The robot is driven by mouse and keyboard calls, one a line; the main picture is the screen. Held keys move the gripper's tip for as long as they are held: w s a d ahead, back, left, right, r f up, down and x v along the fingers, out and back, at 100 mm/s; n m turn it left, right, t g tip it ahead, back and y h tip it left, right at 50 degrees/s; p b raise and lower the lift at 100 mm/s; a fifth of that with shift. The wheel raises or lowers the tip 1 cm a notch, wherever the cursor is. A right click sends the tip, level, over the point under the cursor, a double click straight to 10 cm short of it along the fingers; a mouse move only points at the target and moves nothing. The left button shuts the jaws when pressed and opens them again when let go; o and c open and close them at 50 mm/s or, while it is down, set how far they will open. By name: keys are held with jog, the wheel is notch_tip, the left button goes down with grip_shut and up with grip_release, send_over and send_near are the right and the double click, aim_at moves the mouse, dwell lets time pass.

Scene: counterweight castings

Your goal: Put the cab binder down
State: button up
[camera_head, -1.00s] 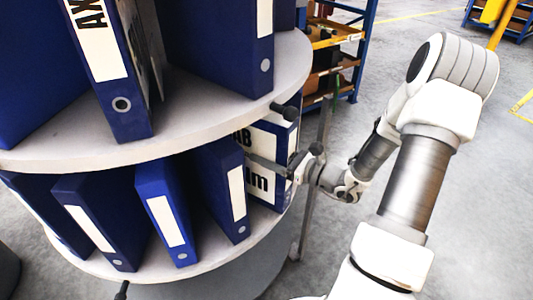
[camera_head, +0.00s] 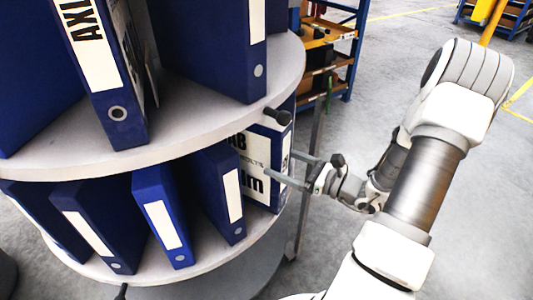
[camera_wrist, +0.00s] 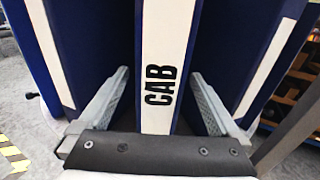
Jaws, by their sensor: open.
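The cab binder is blue with a white spine label reading CAB; in the wrist view the cab binder (camera_wrist: 160,60) stands upright between my two fingers. In the head view the cab binder (camera_head: 264,165) stands on the lower shelf of the round carousel, at its right side, with its white printed side showing. The lower shelf (camera_head: 210,262) is grey. My gripper (camera_head: 283,168) is open at the shelf's edge, its fingers pointing left at the binder. In the wrist view my gripper (camera_wrist: 160,105) has a finger on each side of the spine, with gaps visible.
Other blue binders (camera_head: 165,215) stand on the lower shelf to the left. Upper shelf (camera_head: 165,148) overhangs them and carries more binders (camera_head: 100,75). A black knob (camera_head: 278,116) sits at the upper shelf's rim.

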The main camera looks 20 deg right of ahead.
jog(key=v, duration=0.5)
jog(key=shift+s+d+p, duration=0.15)
jog(key=shift+s+p, duration=0.1)
jog(key=shift+p, duration=0.15)
jog(key=shift+f, duration=0.1)
